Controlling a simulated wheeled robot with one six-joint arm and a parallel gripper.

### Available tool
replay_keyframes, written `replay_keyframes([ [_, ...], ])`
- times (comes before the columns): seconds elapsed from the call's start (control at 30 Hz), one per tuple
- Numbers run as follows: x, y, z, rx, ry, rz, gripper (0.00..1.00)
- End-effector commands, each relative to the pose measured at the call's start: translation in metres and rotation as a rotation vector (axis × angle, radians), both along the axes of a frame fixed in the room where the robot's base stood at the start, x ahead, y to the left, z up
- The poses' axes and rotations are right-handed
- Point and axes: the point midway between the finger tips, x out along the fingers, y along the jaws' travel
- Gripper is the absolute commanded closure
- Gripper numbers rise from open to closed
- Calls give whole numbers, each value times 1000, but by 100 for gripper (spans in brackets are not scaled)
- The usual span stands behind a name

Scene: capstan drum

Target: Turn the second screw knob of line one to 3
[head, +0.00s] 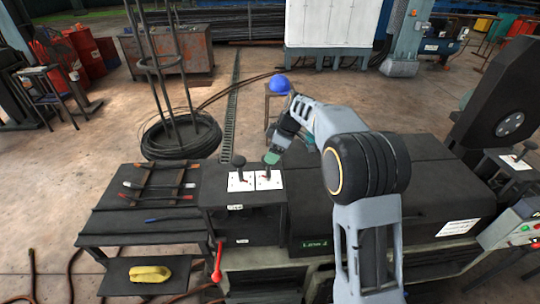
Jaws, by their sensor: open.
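Two white dial plates lie side by side on a dark box top: the left plate (236,186) and the right plate (270,184). A black screw knob (238,161) stands upright on the left plate. The upper part of the knob on the right plate is hidden or merges with my gripper (273,154), and only its stem (267,173) shows. My gripper is at the top of that right knob; I cannot tell whether it touches. Its fingers are too small to make out clearly. The numbers on the plates are too small to read.
A red-handled lever (217,262) stands at the box's front. A dark table (112,222) with tools is at left, and a yellow object (150,274) lies on a lower shelf. Another knob plate (515,162) is at far right. A blue helmet (279,84) sits behind my gripper.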

Motion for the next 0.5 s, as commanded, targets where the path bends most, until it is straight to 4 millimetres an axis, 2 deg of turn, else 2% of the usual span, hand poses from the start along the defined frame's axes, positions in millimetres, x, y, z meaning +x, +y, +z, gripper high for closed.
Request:
replay_keyframes([
  [0.2, 2, 10, -23, 0, 2, -1, 20],
  [0.5, 3, 13, -34, 0, -1, -1, 20],
])
